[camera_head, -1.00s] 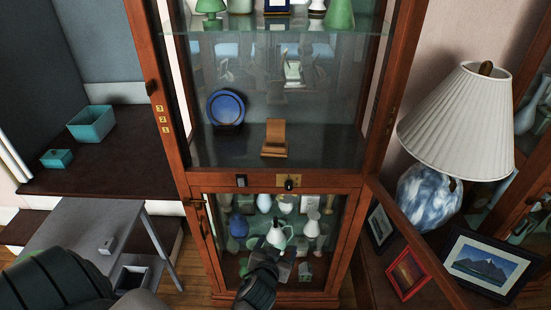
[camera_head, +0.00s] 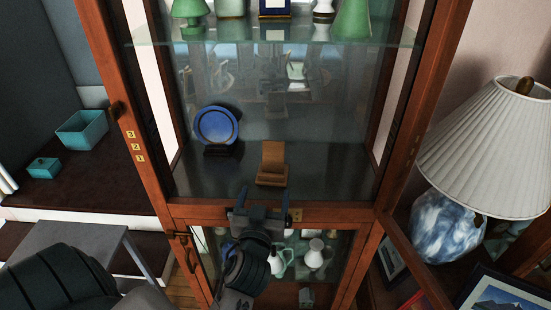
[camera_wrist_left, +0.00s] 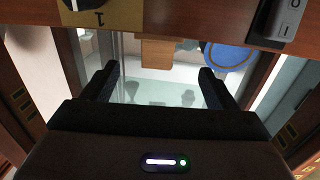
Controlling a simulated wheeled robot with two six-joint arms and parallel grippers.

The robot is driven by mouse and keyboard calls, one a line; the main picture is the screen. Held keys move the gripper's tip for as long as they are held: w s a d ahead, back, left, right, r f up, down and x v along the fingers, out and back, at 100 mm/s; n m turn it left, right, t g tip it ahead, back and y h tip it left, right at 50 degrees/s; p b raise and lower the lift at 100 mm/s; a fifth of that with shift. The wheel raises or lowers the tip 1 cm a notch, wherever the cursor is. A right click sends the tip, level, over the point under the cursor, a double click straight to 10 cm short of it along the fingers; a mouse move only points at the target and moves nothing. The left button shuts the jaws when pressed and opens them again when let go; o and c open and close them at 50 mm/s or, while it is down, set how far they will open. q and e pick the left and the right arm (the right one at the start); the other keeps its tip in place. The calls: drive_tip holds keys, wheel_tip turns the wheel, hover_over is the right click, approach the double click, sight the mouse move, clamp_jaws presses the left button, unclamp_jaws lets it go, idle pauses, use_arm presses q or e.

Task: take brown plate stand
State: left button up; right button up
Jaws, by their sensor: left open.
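The brown plate stand (camera_head: 271,165) is empty and stands on the cabinet's middle shelf floor, right of the blue plate (camera_head: 215,125) on its dark stand. My left gripper (camera_head: 262,205) is in front of the cabinet rail, below and nearer than the brown stand, and apart from it. Its jaws are open and empty. In the left wrist view the open fingers (camera_wrist_left: 158,73) point toward the cabinet, with the brown stand (camera_wrist_left: 157,53) partly showing between them and the blue plate (camera_wrist_left: 230,56) to the right. My right gripper is in no view.
The wooden cabinet rail (camera_head: 330,212) crosses below the shelf. A glass shelf (camera_head: 290,43) above holds green and white ware. The lower compartment holds several vases. A lamp (camera_head: 480,145) stands at the right. Teal boxes (camera_head: 82,130) sit at the left.

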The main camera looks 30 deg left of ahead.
sight(273, 161)
use_arm(q)
drive_tip(key=shift+r+x, duration=0.2)
drive_tip(key=shift+x, duration=0.95)
drive_tip(key=x, duration=0.1)
drive_tip(key=p+x, duration=0.1)
drive_tip(key=shift+w+a+r+p, duration=0.15)
drive_tip(key=shift+w+r+p, duration=0.05)
drive_tip(key=shift+w+p, duration=0.15)
drive_tip(key=shift+w+a+f, duration=0.15)
drive_tip(key=shift+w+a, duration=0.05)
drive_tip(key=shift+w, duration=0.1)
drive_tip(key=p+x, duration=0.2)
drive_tip(key=x, duration=0.3)
drive_tip(key=shift+w+d+p, duration=0.1)
drive_tip(key=shift+p, duration=0.2)
drive_tip(key=shift+w, duration=0.15)
drive_tip(key=c, duration=1.2)
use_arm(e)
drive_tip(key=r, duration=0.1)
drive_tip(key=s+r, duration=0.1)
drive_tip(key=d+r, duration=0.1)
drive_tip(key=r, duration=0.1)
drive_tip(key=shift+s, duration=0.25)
